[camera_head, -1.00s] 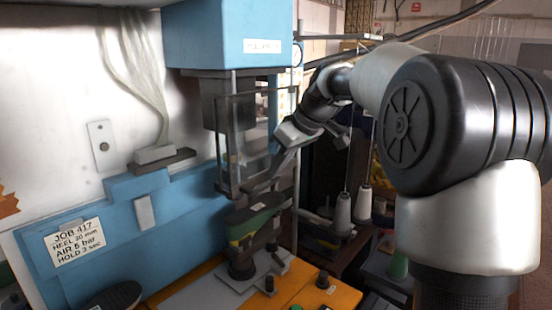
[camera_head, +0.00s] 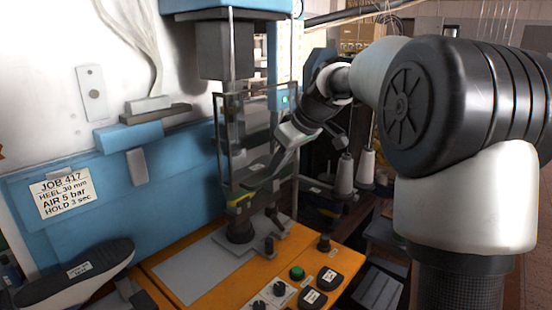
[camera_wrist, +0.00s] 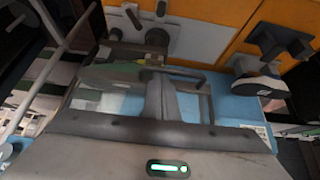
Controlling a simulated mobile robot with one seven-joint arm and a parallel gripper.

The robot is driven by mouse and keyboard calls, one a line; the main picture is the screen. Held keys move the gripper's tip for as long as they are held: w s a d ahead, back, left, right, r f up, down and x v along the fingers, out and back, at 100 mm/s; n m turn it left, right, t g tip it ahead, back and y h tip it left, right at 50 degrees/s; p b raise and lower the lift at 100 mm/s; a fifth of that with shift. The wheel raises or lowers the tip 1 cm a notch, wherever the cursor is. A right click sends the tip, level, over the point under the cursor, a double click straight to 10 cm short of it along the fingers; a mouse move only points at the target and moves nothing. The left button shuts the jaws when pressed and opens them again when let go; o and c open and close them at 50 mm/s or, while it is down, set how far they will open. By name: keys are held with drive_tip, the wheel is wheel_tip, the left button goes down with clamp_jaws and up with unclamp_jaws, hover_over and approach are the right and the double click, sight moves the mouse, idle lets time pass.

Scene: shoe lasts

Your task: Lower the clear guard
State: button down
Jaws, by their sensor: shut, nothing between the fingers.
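The clear guard (camera_head: 234,130) is a see-through panel box with a thin dark frame, hanging below the press head in the head view. Its lower edge now overlaps the shoe last, whose yellow and green part (camera_head: 240,201) shows just below it. My gripper (camera_head: 256,182) is shut and empty at the guard's lower front edge; I cannot tell whether it touches. In the wrist view the shut fingers (camera_wrist: 160,98) reach past the green-topped last (camera_wrist: 112,73). Much of the last is hidden behind the guard and my gripper.
The blue press body stands behind, with a job card (camera_head: 65,195) on it. The orange bench (camera_head: 170,290) has a green button (camera_head: 297,272) and black knobs in front. Thread cones (camera_head: 343,176) stand to the right.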

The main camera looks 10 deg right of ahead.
wheel_tip(320, 180, down, 10)
drive_tip(key=b, duration=0.5)
drive_tip(key=shift+b, duration=0.35)
drive_tip(key=shift+s+f, duration=0.15)
